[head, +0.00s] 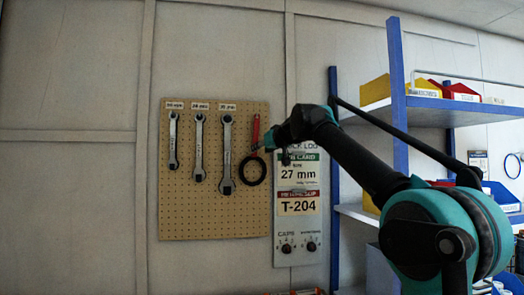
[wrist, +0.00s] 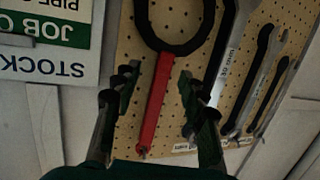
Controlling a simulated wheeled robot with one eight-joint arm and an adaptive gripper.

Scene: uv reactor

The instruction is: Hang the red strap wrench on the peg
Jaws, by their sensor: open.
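The red strap wrench (head: 256,131) is at the right side of the pegboard, its red handle up and its black loop (head: 252,182) hanging below. In the wrist view, which is upside down, the red handle (wrist: 153,108) lies between the two fingers of my gripper (wrist: 158,80), with a gap on each side. My gripper (head: 264,147) is open at the handle and holds nothing. A small grey bit shows at the handle's end in the wrist view; I cannot tell whether it is the peg.
Several steel wrenches (head: 198,148) hang left of it on the tan pegboard (head: 215,215). A job card panel (head: 297,240) is just to the right. A blue shelf post (head: 334,240) and bins (head: 415,87) stand farther right. The wall to the left is clear.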

